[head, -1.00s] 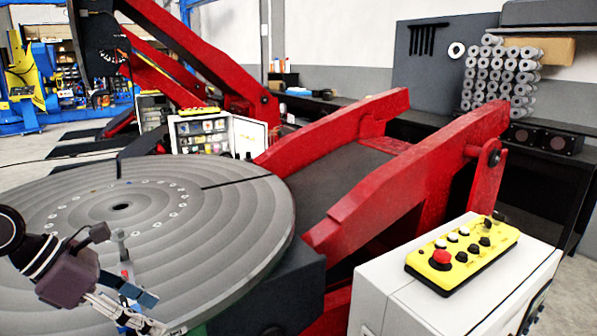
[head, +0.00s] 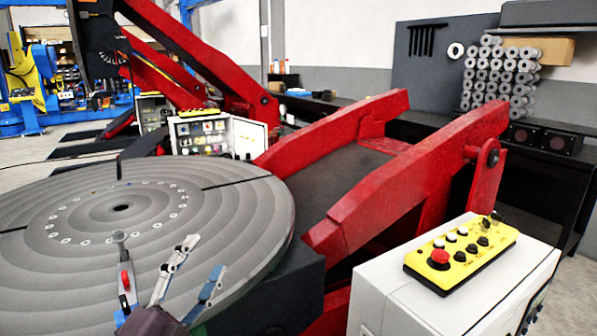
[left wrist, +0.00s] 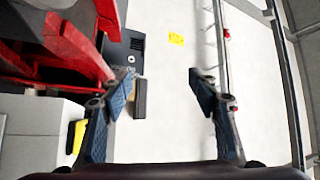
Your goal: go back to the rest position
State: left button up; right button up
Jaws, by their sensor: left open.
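My left gripper (head: 204,254) shows at the bottom of the head view, in front of the near part of the round grey turntable (head: 235,212). Its two fingers are spread, point up and to the right, and have nothing between them. My right gripper is in neither view.
A small grey-and-red fixture (head: 125,276) shows close left of the gripper, over the turntable. Red positioner arms (head: 420,180) rise to the right. A yellow control box (head: 461,255) with a red button sits on a white cabinet (head: 450,305).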

pick_arm(q)
jog(key=s+a+f+n+g+y, duration=0.2)
jog(key=s+f+n+g+y, duration=0.15)
jog(key=f, duration=0.35)
jog(key=s+a+f+n+g+y, duration=0.2)
jog(key=f+n, duration=0.2)
jog(key=f, duration=0.4)
jog(key=s+a+f+n+g+y, duration=0.2)
jog(key=s+a+f+n, duration=0.15)
jog(key=f, duration=0.35)
jog(key=s+d+f+n+g+h, duration=0.1)
jog(key=s+d+f+n+g, duration=0.15)
jog(key=s+f+g, duration=0.6)
jog(key=s+d+f+n+g+h, duration=0.1)
jog(key=s+d+f+n, duration=0.15)
jog(key=s+f, duration=0.7)
jog(key=s+f+g, duration=0.1)
jog(key=s+f, duration=0.2)
jog(key=f, duration=0.9)
jog(key=s+f, duration=0.2)
jog(key=f, duration=1)
jog(key=s+a+f+m+g, duration=0.1)
jog(key=s+a+f, duration=0.2)
jog(key=s+f, duration=1.1)
jog(key=s, duration=0.2)
jog(key=shift+s+f+y, duration=0.3)
jog(key=shift+s+y, duration=0.05)
